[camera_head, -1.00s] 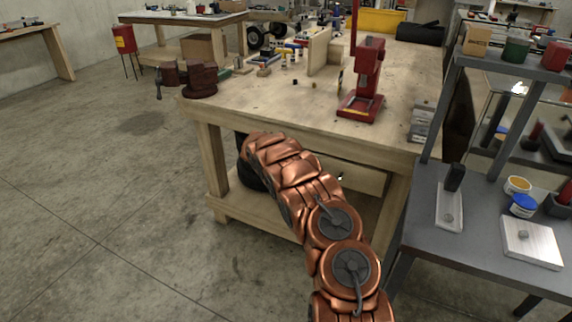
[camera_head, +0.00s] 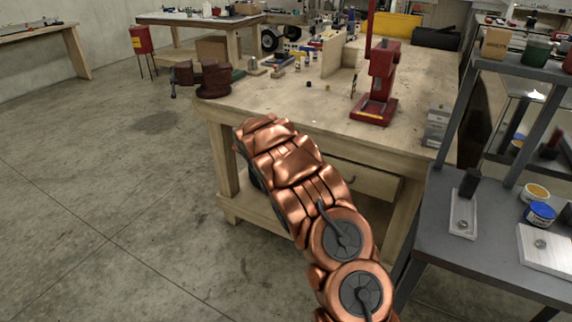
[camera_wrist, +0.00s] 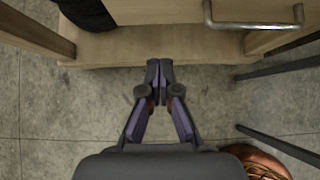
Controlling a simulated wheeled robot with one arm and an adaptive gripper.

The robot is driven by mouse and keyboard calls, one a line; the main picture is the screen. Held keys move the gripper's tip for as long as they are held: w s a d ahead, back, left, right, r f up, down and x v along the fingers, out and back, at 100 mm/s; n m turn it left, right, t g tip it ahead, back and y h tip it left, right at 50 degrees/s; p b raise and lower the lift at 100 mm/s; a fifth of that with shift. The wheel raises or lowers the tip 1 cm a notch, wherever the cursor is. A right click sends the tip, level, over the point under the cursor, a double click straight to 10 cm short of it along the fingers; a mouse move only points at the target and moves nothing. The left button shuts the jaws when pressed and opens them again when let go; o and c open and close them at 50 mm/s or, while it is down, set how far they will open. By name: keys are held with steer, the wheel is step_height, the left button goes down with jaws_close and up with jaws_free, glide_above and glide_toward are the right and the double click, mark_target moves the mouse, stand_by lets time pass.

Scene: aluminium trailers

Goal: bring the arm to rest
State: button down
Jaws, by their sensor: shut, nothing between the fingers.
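My copper-coloured arm rises from the lower right of the head view and bends toward the front of the wooden workbench (camera_head: 270,108). My gripper is hidden in the head view behind the arm. In the wrist view my gripper (camera_wrist: 159,66) is shut and empty, its two dark fingers meeting at the tips. The fingertips show against the bench's lower shelf (camera_wrist: 205,48) and the concrete floor (camera_wrist: 60,125). How far they are from the shelf I cannot tell.
A drawer handle (camera_wrist: 252,22) is ahead, right of the fingers. A grey shelf unit (camera_head: 480,235) with tubs stands close on the right. A red press (camera_head: 378,85) and a dark red vise (camera_head: 213,78) are on the bench. The floor at left (camera_head: 100,200) is clear.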

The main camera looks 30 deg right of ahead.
steer(key=shift+s+a+r, duration=0.1)
steer(key=shift+r, duration=0.05)
steer(key=s+a+r+m+g+y+p, duration=0.15)
steer(key=s+a+r+m, duration=0.25)
steer(key=s+r+m, duration=0.6)
steer(key=s+a+r+m+g+p, duration=0.3)
steer(key=s+r, duration=0.4)
steer(key=s, duration=0.6)
steer(key=s+a+r+m+y+p, duration=0.1)
steer(key=s+a+m+y, duration=0.1)
steer(key=s+a, duration=0.5)
steer(key=s+a+r+m+g+y+p, duration=0.1)
steer(key=s+a+m, duration=0.4)
steer(key=s, duration=0.9)
steer(key=s+a+r+m+g+y+p, duration=0.1)
steer(key=s+a+r+m+y, duration=0.1)
steer(key=s+a, duration=0.8)
steer(key=shift+s+a+m+y, duration=0.35)
steer(key=shift+s+m+y, duration=0.25)
steer(key=shift+m, duration=0.4)
